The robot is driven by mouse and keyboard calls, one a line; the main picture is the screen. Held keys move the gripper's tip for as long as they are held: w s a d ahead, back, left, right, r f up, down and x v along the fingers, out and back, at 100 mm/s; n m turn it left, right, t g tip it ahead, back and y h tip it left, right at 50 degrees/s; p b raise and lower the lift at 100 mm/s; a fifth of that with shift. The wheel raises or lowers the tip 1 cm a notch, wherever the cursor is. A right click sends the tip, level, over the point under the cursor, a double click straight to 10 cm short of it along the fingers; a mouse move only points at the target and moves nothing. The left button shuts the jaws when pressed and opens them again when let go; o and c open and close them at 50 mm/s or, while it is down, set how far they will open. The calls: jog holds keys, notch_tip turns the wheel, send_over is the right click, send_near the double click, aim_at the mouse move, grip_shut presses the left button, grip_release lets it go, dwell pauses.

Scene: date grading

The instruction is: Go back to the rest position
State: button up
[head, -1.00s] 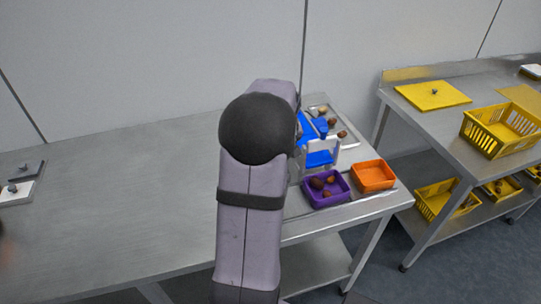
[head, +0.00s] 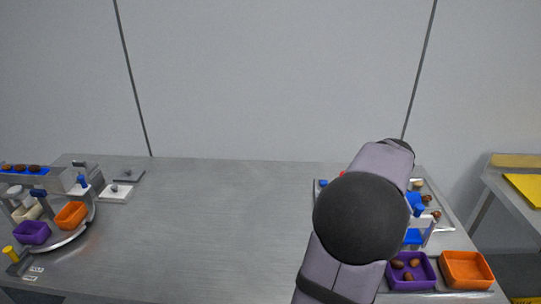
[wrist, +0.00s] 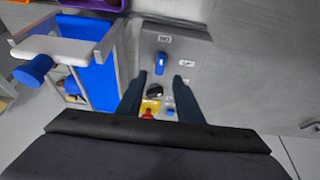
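My gripper (wrist: 160,80) shows in the wrist view as two dark fingers, apart, with nothing visible held between them. It hangs over a grey panel (wrist: 190,48) with a blue knob (wrist: 161,63), and a small yellow and red part (wrist: 149,110) shows beyond the fingers. In the head view my arm stands at the right of the table and hides the gripper. A blue and white device (head: 415,238) is partly hidden just right of the arm; it also shows at the left of the wrist view (wrist: 92,75).
A purple bin (head: 427,285) with several dates and an orange bin (head: 467,268) sit at the table's right front. At far left, a round tray (head: 80,232) carries another purple bin (head: 32,232) and orange bin (head: 71,215). The table's middle (head: 220,220) is clear.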

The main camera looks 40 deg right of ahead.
jog(key=w+a+f+n+y, duration=0.2)
jog(key=w+a+f, duration=0.1)
jog(key=w+a, duration=0.75)
jog(key=a+f+n, duration=0.1)
jog(key=a, duration=0.7)
jog(key=a+f+n+g+y, duration=0.1)
jog(key=a+f, duration=0.1)
jog(key=a, duration=0.6)
jog(key=a+f+n+g, duration=0.1)
jog(key=a+n, duration=0.1)
jog(key=a, duration=0.6)
jog(key=shift+a+f+p, duration=0.3)
jog(key=shift+a+f, duration=0.05)
jog(key=shift+a, duration=0.05)
jog(key=s+a+f+n+g, duration=0.1)
jog(key=s+a+f+n, duration=0.1)
jog(key=s+a, duration=0.5)
jog(key=a+f, duration=0.1)
jog(key=a, duration=0.1)
jog(key=shift+a+n, duration=0.3)
jog(key=shift+n, duration=0.1)
